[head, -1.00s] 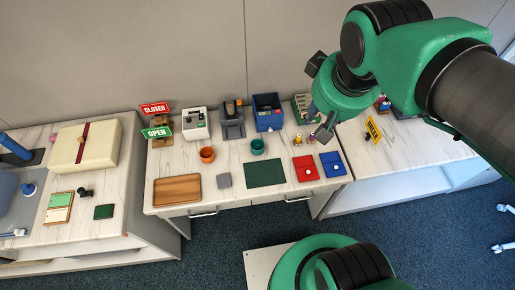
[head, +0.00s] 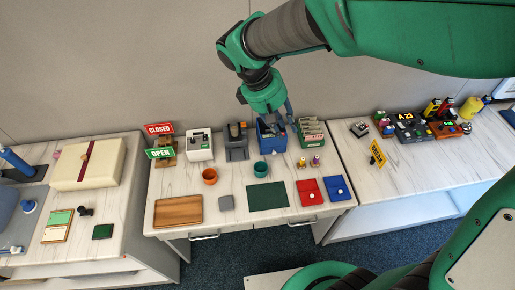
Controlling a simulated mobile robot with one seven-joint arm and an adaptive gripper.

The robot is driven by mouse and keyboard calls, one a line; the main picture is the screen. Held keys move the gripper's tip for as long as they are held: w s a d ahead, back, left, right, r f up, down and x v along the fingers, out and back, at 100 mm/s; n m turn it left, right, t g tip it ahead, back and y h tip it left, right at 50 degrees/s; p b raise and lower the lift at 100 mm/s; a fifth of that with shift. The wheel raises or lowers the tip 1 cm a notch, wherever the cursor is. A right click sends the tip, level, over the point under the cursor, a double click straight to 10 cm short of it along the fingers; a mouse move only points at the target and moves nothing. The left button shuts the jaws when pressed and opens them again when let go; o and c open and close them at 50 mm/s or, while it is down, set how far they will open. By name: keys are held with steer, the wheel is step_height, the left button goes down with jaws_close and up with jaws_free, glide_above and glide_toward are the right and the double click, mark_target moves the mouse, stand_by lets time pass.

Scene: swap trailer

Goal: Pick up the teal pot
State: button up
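The teal pot (head: 261,169) stands upright on the middle white table, behind the dark green mat (head: 267,196). My gripper (head: 270,122) hangs above the blue bin (head: 271,137) at the back of that table, behind the pot and a little to its right. The fingers point down and stand apart, and I see nothing between them. The gripper does not touch the pot.
An orange pot (head: 210,176) stands left of the teal pot. Behind are a grey machine (head: 236,143), a white box (head: 199,145) and a green crate (head: 312,133). Two small figures (head: 308,162) stand to the right.

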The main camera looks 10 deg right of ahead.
steer(key=w+a+f+n+t+h, duration=0.1)
steer(key=w+a+f+n+h, duration=0.2)
steer(key=a+f, duration=0.3)
steer(key=w+a+f+n+t+h, duration=0.1)
steer(key=w+a+f+n, duration=0.3)
steer(key=f, duration=1.1)
steer(key=w+a+f+n+t+h+b, duration=0.1)
steer(key=w+a+f+n+h, duration=0.3)
steer(key=a+f, duration=0.4)
step_height(320, 180, down, 4)
steer(key=shift+a+r+n+h, duration=0.2)
steer(key=shift+a+n+h, duration=0.1)
steer(key=shift+n, duration=0.4)
steer(key=shift+d, duration=0.1)
steer(key=b, duration=0.1)
glide_toward(260, 162)
steer(key=shift+x, duration=1.45)
steer(key=shift+d, duration=0.1)
steer(key=shift+b+x, duration=0.8)
steer(key=shift+x, duration=1.7)
jaws_close()
